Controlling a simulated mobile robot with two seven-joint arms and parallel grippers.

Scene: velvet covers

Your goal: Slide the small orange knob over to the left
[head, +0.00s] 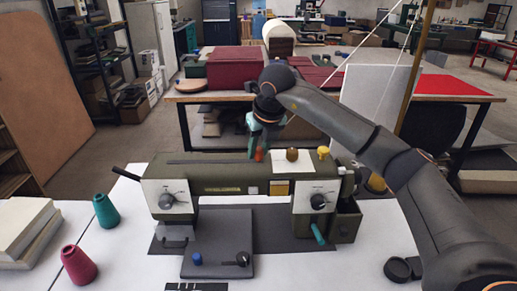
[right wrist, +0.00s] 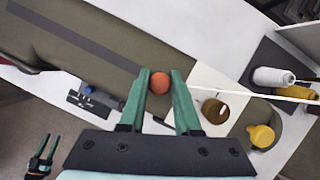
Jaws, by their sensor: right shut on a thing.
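The small orange knob (head: 259,156) stands on top of the green machine (head: 225,172), at the right end of a dark slot (head: 207,161). My right gripper (head: 257,148) comes down on it from above. In the right wrist view the orange knob (right wrist: 160,83) sits between the green fingertips of my right gripper (right wrist: 159,84), which is shut on it. In the right wrist view my left gripper (right wrist: 44,150) shows small at the lower left, its green fingers apart and empty. It is not in the head view.
A brown knob (head: 292,155) and a yellow knob (head: 323,152) stand right of the orange one. The slot's left stretch is clear. A black lever (head: 126,174) sticks out at the machine's left end. Teal (head: 106,212) and red (head: 78,264) cones stand on the table at left.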

